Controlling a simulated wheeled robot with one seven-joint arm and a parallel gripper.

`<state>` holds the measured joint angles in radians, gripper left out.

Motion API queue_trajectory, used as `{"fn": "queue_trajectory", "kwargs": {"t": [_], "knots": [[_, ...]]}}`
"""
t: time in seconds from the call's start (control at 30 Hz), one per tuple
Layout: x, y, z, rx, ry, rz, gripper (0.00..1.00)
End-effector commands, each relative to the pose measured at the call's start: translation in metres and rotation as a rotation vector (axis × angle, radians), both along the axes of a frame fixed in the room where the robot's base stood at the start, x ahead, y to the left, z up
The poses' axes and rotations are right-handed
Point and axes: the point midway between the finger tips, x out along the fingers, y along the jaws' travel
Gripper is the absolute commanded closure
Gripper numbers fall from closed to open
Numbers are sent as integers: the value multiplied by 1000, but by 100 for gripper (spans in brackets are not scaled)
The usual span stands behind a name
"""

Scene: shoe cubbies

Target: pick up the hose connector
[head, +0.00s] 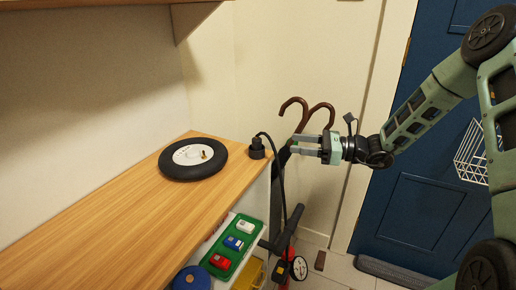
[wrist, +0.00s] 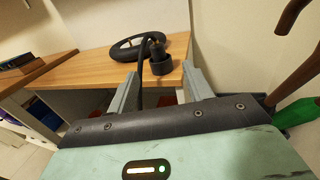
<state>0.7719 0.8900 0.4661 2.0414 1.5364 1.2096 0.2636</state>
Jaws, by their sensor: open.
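The hose connector (head: 257,148) is a small black cylinder with a black hose. It stands on the right end of the wooden top, near the edge. My gripper (head: 295,144) is to the right of it in the head view, open and empty, with its fingers pointing towards it across a gap. In the wrist view the connector (wrist: 161,64) shows between and beyond the two grey fingers of my gripper (wrist: 160,78). The hose curves over beside the connector and drops past the edge.
A black wheel (head: 194,159) with a white hub lies on the wooden top (head: 110,220), left of the connector. Brown hooked handles (head: 306,112) stand behind my gripper. A green tray (head: 234,246) with small colored items sits in the cubby below. The front part of the top is clear.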

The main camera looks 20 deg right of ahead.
Motion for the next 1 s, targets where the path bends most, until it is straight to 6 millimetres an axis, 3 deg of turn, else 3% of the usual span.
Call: {"fn": "queue_trajectory", "kwargs": {"t": [0.33,0.67,1.0], "knots": [[35,64,-1,-2,-1,7,49],[48,89,0,-3,-1,6,49],[66,127,1,-3,-1,4,49]]}}
